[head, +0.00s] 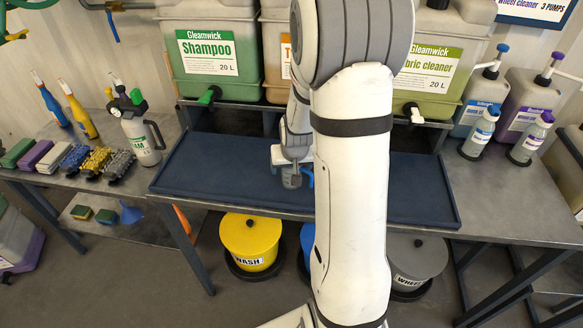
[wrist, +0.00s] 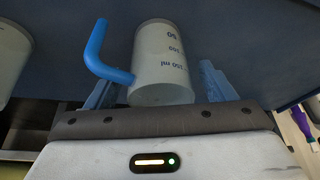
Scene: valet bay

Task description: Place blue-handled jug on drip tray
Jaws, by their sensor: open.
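The blue-handled jug (wrist: 160,75) is a translucent white measuring jug with ml marks, seen close up in the wrist view. It sits between the two pale blue fingers of my gripper (wrist: 158,84), which is open around it. Its blue handle sticks out to the left there. In the head view my gripper (head: 291,180) is low over the middle of the drip tray (head: 215,165), a long dark blue tray on the bench. A bit of the blue handle shows beside it; my arm hides most of the jug. I cannot tell whether the jug touches the tray.
Large Gleamwick containers (head: 212,55) stand behind the tray, with taps over its back edge. Another pale vessel (wrist: 12,55) shows at the wrist view's left edge.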

